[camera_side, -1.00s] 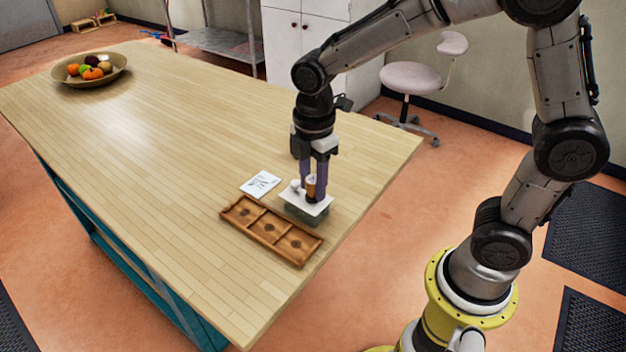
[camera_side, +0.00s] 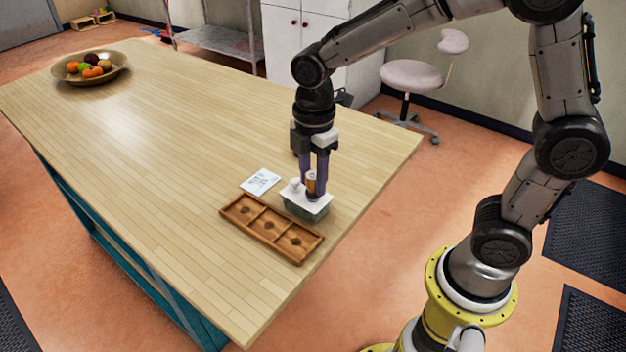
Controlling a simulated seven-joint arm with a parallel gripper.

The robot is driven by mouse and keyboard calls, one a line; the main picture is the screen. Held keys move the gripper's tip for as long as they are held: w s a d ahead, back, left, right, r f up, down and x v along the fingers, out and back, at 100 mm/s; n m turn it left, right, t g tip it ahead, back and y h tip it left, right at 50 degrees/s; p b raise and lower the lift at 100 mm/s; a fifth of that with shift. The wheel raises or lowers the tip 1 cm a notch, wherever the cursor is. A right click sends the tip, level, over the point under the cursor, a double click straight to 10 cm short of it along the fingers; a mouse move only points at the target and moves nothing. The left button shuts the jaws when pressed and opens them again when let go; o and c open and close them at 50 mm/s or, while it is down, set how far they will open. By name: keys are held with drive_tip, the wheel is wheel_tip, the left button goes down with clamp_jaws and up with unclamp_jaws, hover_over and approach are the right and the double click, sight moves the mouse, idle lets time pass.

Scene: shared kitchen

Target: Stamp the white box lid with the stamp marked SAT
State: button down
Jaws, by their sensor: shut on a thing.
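The box with the white lid (camera_side: 318,206) stands on the table beside the wooden tray; its body is grey-green. No marking on the stamp can be read. A small white knob-like thing (camera_side: 294,183) shows at the lid's left side. Any print on the lid under the stamp is hidden.
A fruit bowl (camera_side: 119,74) stands far left. The table (camera_side: 180,150) is otherwise clear.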

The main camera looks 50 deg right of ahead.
drive_tip(key=shift+r, duration=3)
drive_tip(key=shift+w+d+f+m, duration=0.1)
drive_tip(key=shift+w+f+m, duration=0.05)
drive_tip(key=shift+w+m, duration=0.3)
drive_tip(key=shift+w+d+f+m, duration=0.95)
drive_tip(key=shift+w+m, duration=1)
drive_tip(key=shift+m, duration=1.1)
drive_tip(key=shift+w+d+f+m, duration=0.95)
drive_tip(key=shift+w+m, duration=1.05)
drive_tip(key=shift+m, duration=1.05)
drive_tip(key=shift+w+d+f+m, duration=0.95)
drive_tip(key=shift+w+m, duration=1)
drive_tip(key=shift+m, duration=1.1)
drive_tip(key=shift+a, duration=0.1)
